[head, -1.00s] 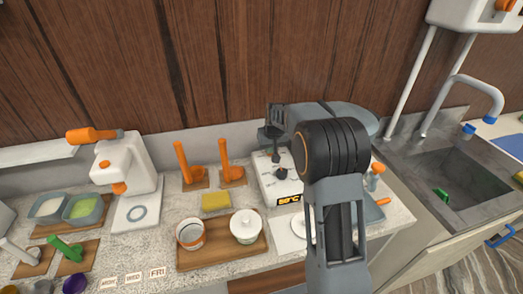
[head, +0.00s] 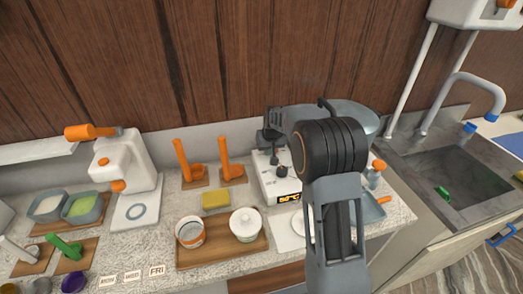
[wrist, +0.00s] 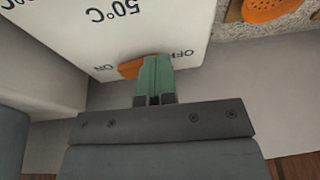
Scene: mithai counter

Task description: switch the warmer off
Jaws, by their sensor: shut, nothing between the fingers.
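The warmer (head: 266,182) is a white box on the counter with a dark front display (head: 288,198) lit in orange. In the wrist view, its white face (wrist: 200,20) carries upside-down "50°C" print, with "OFF" to the right of an orange switch (wrist: 129,69) and another small label to its left. My gripper (wrist: 155,72) is shut and empty. Its green fingertips lie over the right part of the switch, hiding it; I cannot tell if they touch. In the head view my gripper is over the warmer, its fingertips unclear, and my arm covers the warmer's right side.
A wooden tray (head: 222,257) with two white pots (head: 190,232) (head: 246,226) stands front left of the warmer. A yellow sponge (head: 215,199) and two orange-handled tools (head: 187,165) (head: 228,160) are left. The sink (head: 450,180) is right. The wall is close behind.

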